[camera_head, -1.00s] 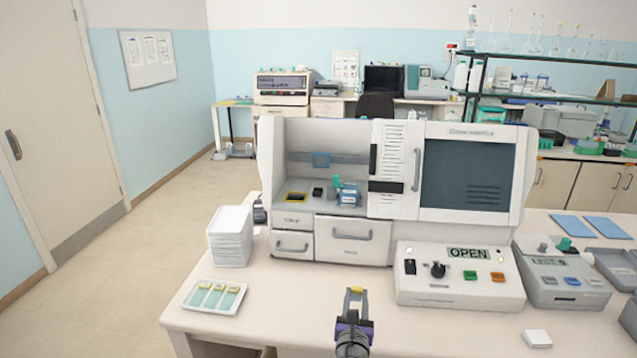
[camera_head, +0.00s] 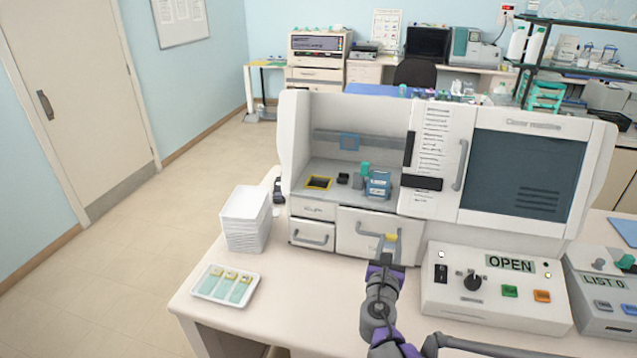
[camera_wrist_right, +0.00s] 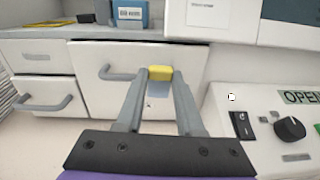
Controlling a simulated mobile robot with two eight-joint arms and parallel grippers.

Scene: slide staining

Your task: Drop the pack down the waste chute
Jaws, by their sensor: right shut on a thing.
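My right gripper (camera_head: 391,245) is in front of the machine's large drawer. It is shut on a small slide with a yellow end (camera_wrist_right: 160,73); its clear part hangs between the fingers in the right wrist view. A blue labelled pack (camera_head: 379,184) stands upright inside the open bay of the machine, apart from the gripper. It shows partly at the top of the wrist view (camera_wrist_right: 130,14). A yellow-edged dark opening (camera_head: 319,183), which looks like the waste chute, is in the bay floor left of the pack. My left gripper is not in view.
Drawer handles (camera_head: 377,236) stick out close to the gripper. The control box (camera_head: 492,290) reading OPEN stands to the right. A white tray of yellow-ended slides (camera_head: 226,296) and a stack of white trays (camera_head: 245,207) are at the left. The table front between them is clear.

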